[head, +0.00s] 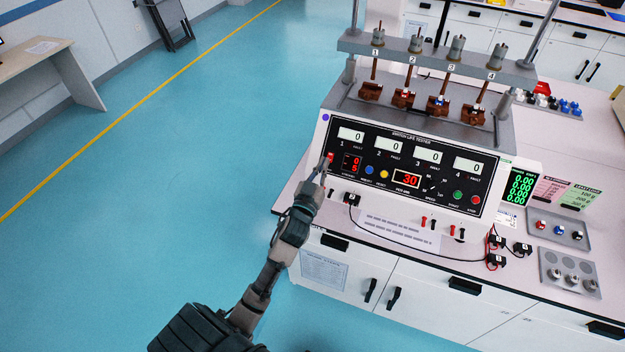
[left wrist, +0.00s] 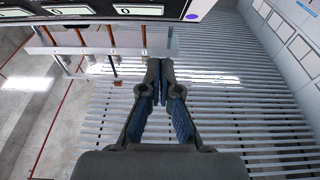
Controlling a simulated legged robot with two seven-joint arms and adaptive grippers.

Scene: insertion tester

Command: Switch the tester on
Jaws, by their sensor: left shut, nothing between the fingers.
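The switch life tester (head: 410,170) stands on the bench with a black front panel. Its counters read 0, and red and amber digits are lit. A red switch (head: 330,157) sits at the panel's left edge. My left gripper (head: 323,168) is shut and empty, with its fingertips at or just in front of that switch; I cannot tell whether they touch. My right gripper is not in view.
Green and red round buttons (head: 466,198) are at the panel's lower right. Black cables and connectors (head: 495,260) lie on the bench top in front. Trays with small parts (head: 560,232) are at the right. The floor at left is clear.

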